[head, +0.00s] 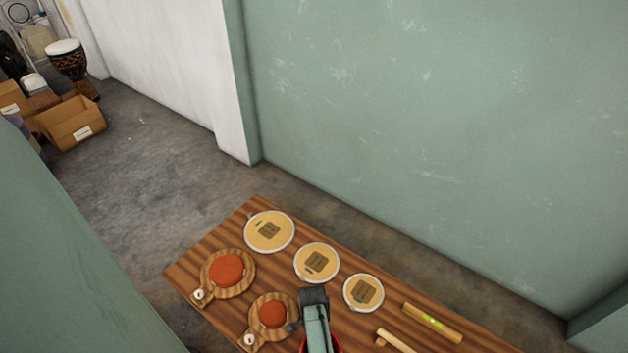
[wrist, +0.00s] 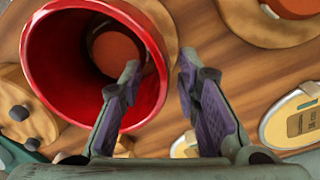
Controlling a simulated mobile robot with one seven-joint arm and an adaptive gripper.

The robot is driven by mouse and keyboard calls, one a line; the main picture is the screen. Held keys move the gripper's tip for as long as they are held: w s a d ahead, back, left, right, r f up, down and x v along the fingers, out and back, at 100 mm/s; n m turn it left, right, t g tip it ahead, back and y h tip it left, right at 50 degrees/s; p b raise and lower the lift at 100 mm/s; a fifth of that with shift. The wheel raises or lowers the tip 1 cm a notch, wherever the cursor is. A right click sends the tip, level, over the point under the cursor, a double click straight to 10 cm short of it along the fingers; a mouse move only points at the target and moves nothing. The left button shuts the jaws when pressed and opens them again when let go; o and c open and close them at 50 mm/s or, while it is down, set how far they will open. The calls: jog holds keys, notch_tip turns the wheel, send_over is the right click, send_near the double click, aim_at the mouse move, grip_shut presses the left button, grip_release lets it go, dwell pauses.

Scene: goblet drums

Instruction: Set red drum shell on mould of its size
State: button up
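The red drum shell (wrist: 45,75) fills the left of the wrist view, its wide mouth facing the camera. In the head view only a bit of its red rim (head: 337,345) shows at the bottom edge. My gripper (wrist: 160,75) is open, with one finger over the shell's mouth and the other outside its right rim; gaps show beside the wall. Through the shell I see an orange-red mould dome (wrist: 117,48); I cannot tell whether the shell rests around it. Two other domed moulds on paddle boards, a larger one (head: 227,269) and a smaller one (head: 272,313), have bare domes.
Pale drum heads (head: 269,231), (head: 317,262), (head: 363,293) lie in a row along the back of the striped wooden table (head: 200,262). A wooden level (head: 432,322) and a wooden bar (head: 396,341) lie at right. A green wall stands behind the table.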

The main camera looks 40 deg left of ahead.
notch_tip(320, 180, up, 11)
jog(key=shift+w+a, duration=0.15)
jog(key=shift+a, duration=0.15)
dwell(0.5)
